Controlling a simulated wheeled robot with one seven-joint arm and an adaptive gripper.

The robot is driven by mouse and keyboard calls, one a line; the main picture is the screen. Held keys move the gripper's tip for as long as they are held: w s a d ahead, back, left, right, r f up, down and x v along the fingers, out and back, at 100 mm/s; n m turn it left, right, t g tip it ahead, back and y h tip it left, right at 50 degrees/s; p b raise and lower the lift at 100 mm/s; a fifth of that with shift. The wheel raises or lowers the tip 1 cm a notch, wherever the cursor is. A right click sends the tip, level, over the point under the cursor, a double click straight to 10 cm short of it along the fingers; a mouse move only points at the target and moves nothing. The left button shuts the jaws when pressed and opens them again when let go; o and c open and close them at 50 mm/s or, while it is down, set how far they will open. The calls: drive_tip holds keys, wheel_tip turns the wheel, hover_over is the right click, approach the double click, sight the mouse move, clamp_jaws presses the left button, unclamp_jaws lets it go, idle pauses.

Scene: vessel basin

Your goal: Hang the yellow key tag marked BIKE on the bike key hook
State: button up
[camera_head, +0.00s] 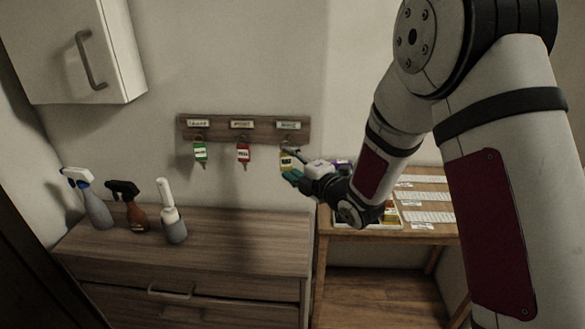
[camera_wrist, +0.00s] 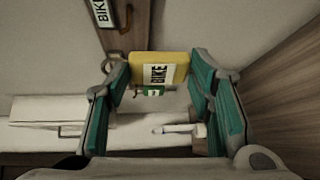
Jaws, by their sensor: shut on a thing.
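The yellow BIKE key tag (camera_wrist: 158,68) is held between the teal pads of my gripper (camera_wrist: 160,76) in the wrist view. In the head view the tag (camera_head: 286,160) is upright, just below the right end of the wooden key rack (camera_head: 219,127), and my gripper (camera_head: 291,173) reaches it from the right. The rack's right label, BIKE (camera_wrist: 102,10), shows in the wrist view, with a dark hook (camera_wrist: 126,20) below it. The tag is close to this hook; I cannot tell whether its ring is around the hook or apart from it.
A wall cabinet (camera_head: 75,50) is upper left.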

drive_tip(key=w+f+b, duration=0.1)
drive_tip(key=w+b, duration=0.2)
drive_tip(key=w, duration=0.3)
drive_tip(key=shift+w+f+b, duration=0.15)
drive_tip(key=shift+w+b, duration=0.05)
drive_tip(key=shift+b, duration=0.15)
idle(0.4)
drive_tip(key=shift+d, duration=0.1)
drive_tip(key=shift+f, duration=0.15)
idle(0.4)
drive_tip(key=o, duration=1.6)
drive_tip(key=shift+s, duration=0.1)
